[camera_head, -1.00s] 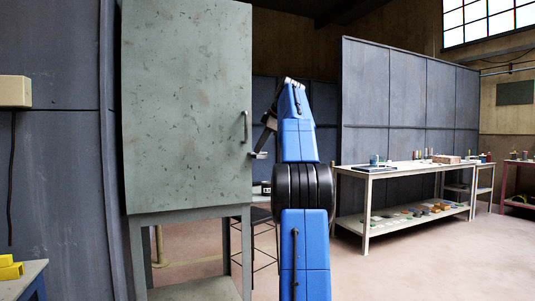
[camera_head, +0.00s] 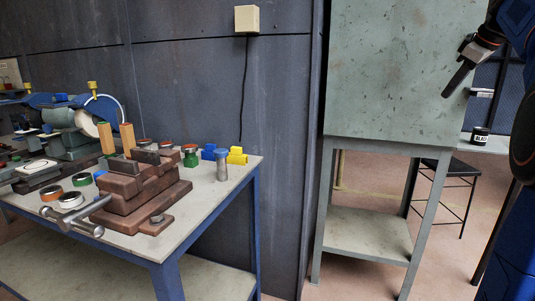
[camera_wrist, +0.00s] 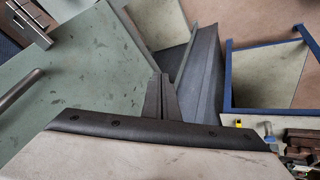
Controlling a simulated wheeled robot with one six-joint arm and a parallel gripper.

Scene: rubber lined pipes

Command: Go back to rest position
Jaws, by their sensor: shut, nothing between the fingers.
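My gripper (camera_head: 449,92) is at the upper right of the head view, in front of the right part of the grey-green cabinet (camera_head: 385,70). Its dark fingers point down and to the left. In the wrist view my gripper (camera_wrist: 160,77) shows its two fingers together, with nothing between them. The cabinet's speckled face (camera_wrist: 95,60) fills the left of the wrist view, with its bar handle (camera_wrist: 20,88) at the left edge. I cannot tell the exact gap between gripper and cabinet. My blue arm runs along the right edge of the head view.
A workbench (camera_head: 222,190) on the left carries a brown vise (camera_head: 145,190), several tins and tools. A grey wall panel (camera_head: 285,110) with a beige box (camera_head: 247,19) stands behind. A black stool (camera_head: 450,168) and a black-labelled tin (camera_head: 480,135) are at the right.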

